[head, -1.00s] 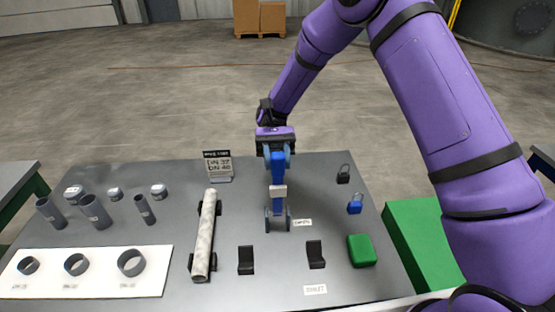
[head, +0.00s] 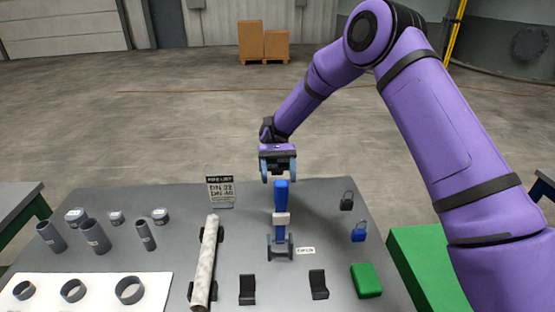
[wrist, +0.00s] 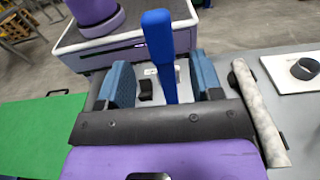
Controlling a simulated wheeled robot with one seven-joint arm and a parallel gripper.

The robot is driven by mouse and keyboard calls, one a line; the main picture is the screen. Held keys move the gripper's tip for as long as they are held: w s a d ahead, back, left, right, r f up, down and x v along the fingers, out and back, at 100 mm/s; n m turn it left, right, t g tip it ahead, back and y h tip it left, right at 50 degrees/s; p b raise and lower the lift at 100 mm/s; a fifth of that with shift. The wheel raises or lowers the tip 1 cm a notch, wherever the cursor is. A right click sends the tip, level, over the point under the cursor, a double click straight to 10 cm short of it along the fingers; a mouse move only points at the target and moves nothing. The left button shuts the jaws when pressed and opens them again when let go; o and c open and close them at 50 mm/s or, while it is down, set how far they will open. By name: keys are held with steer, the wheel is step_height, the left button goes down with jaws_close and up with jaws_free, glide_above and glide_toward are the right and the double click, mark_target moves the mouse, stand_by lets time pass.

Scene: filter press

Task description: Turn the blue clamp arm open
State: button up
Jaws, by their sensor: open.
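The blue clamp arm (head: 281,195) stands about upright on the grey clamp (head: 281,246) in the middle of the bench, with a white band round its lower part. My gripper (head: 278,174) is open just above and beyond the arm's top end in the head view. The jaws hold nothing. In the wrist view the blue clamp arm (wrist: 162,50) shows between my two blue-grey fingers, with gaps on both sides. Whether its top still lies within the jaws' depth is hard to tell. Its foot is hidden there by my gripper body.
A speckled pipe (head: 206,262) lies left of the clamp. Two black rests (head: 247,289) stand in front of it. A blue padlock (head: 358,232), a dark padlock (head: 347,200) and a green block (head: 366,280) are on the right. A sign (head: 220,191) stands behind left.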

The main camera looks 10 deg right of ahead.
steer(key=w, duration=0.6)
steer(key=shift+w+r, duration=0.2)
steer(key=shift+r, duration=0.05)
stand_by(0.5)
steer(key=shift+d, duration=0.1)
steer(key=shift+r, duration=0.15)
